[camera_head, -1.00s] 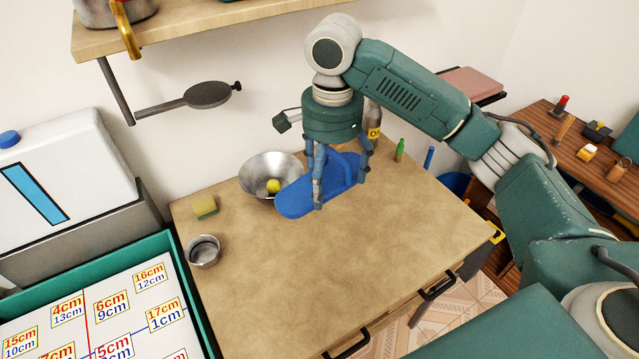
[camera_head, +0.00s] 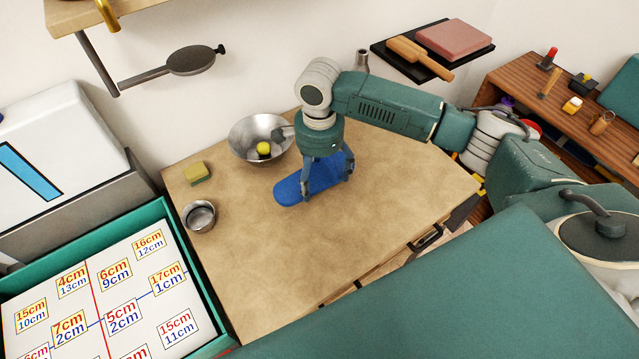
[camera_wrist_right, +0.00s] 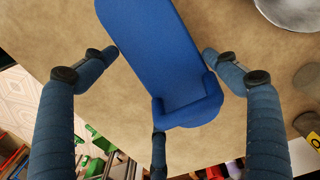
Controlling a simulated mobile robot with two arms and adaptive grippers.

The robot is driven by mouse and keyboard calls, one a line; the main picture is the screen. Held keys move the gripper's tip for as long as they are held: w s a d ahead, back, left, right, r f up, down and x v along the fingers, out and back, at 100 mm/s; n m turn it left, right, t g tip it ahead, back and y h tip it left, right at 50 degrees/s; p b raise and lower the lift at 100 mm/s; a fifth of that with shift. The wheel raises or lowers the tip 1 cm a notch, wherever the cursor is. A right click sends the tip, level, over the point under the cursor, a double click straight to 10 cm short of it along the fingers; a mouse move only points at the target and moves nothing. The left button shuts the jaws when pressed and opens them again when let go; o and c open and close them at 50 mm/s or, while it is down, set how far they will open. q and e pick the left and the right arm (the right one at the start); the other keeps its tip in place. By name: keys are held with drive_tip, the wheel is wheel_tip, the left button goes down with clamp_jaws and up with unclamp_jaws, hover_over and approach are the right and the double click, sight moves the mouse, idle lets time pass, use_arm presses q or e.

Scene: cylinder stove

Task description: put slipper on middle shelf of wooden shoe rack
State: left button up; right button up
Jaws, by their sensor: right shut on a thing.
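The blue slipper (camera_head: 312,181) is at the middle of the wooden tabletop, just in front of the metal bowl. My right gripper (camera_head: 327,190) is over it from above, with its fingers shut on it. In the right wrist view the slipper (camera_wrist_right: 165,55) lies between the fingers of my right gripper (camera_wrist_right: 158,82), its raised rim near the third finger. I cannot tell whether the slipper touches the tabletop. My left gripper is not in view. I cannot make out a shoe rack for certain.
The metal bowl (camera_head: 244,150) holds a yellow ball. A sponge (camera_head: 197,173) and small metal cup (camera_head: 200,216) stand left on the tabletop (camera_head: 290,265), whose front is clear. A wooden surface (camera_head: 508,82) with several items is at right; a pan (camera_head: 190,61) hangs at the wall.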

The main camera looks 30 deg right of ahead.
sight(320, 179)
wheel_tip(320, 179, down, 4)
drive_tip(key=shift+f, duration=0.2)
drive_tip(key=o, duration=1)
drive_tip(key=shift+f, duration=0.1)
drive_tip(key=shift+o, duration=0.2)
